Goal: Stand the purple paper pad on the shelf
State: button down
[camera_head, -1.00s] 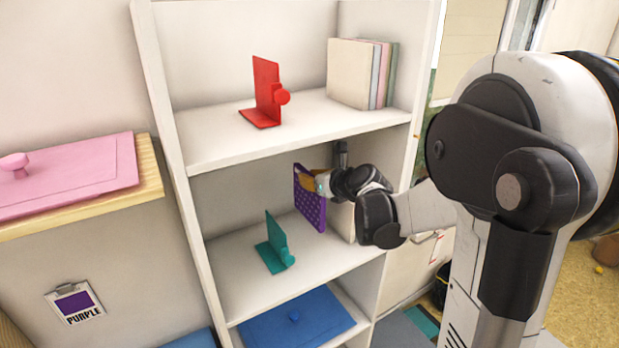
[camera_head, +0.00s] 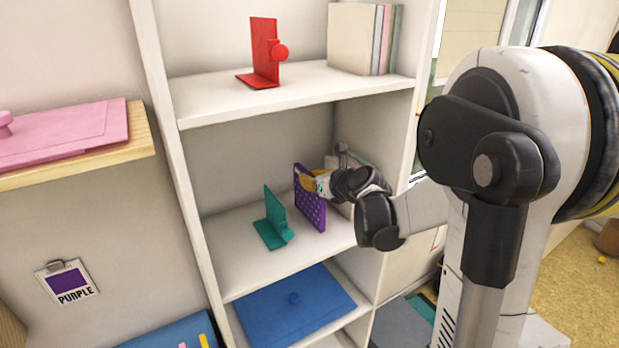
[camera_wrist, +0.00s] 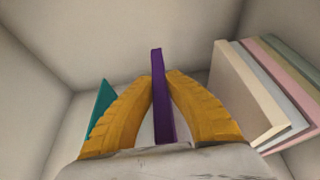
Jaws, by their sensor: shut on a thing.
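The purple paper pad (camera_head: 310,197) is upright in the middle shelf compartment, with a dotted face. My gripper (camera_head: 317,183) is shut on it from the right side. In the wrist view the yellow fingers (camera_wrist: 163,88) pinch the thin purple pad (camera_wrist: 159,100) edge-on. The shelf board (camera_head: 245,268) lies under it; I cannot tell whether the pad's bottom edge touches it. A teal bookend (camera_head: 275,222) stands just left of the pad, and it also shows in the wrist view (camera_wrist: 103,103).
Upright pads (camera_wrist: 245,95) stand right of my gripper, close to the finger. Above are a red bookend (camera_head: 265,52) and more upright pads (camera_head: 350,40). A blue pad (camera_head: 292,310) lies on the board below. A purple label (camera_head: 68,282) hangs on the wall at left.

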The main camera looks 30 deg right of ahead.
jog(key=c, duration=1.4)
grip_release()
jog(key=shift+c, duration=0.2)
